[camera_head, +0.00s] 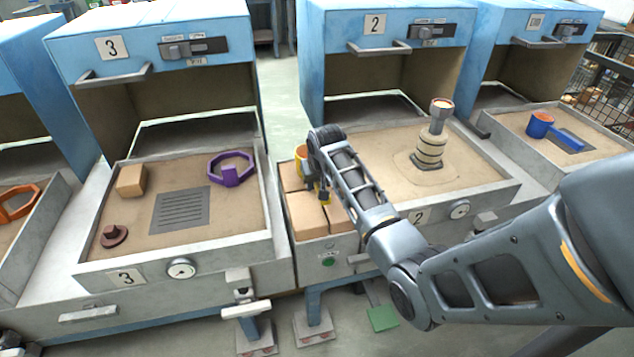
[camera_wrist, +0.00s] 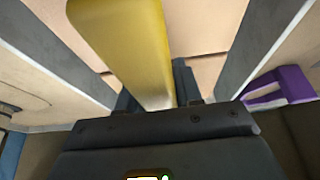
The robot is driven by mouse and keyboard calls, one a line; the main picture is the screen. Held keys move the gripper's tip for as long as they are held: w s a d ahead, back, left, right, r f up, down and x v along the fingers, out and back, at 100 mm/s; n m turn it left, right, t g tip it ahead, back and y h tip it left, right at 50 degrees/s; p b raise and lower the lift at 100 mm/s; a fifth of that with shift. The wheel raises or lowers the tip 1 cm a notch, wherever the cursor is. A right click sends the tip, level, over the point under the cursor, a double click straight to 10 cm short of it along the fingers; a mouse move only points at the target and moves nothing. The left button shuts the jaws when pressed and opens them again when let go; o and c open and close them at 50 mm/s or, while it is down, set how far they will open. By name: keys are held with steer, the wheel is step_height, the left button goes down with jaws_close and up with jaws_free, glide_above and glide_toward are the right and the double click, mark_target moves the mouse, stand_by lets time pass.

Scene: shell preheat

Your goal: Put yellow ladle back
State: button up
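The yellow ladle shows in the head view as a yellow cup (camera_head: 301,157) just left of my wrist, with a bit of yellow between my fingers; my arm hides much of the rest. It is above the box of tan bricks between stations 3 and 2. My gripper (camera_head: 322,196) points down there. In the wrist view the ladle's yellow handle (camera_wrist: 128,45) runs between my two dark fingers (camera_wrist: 156,92), which close on it from both sides. I cannot tell whether the ladle touches the bricks.
Tan bricks (camera_head: 307,215) fill the narrow box. A ringed post (camera_head: 430,148) stands in tray 2. A blue ladle (camera_head: 541,125) lies in the right tray.

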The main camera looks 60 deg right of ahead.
steer(key=o, duration=0.4)
steer(key=shift+o, duration=0.2)
steer(key=v, duration=1.2)
steer(key=shift+r, duration=0.15)
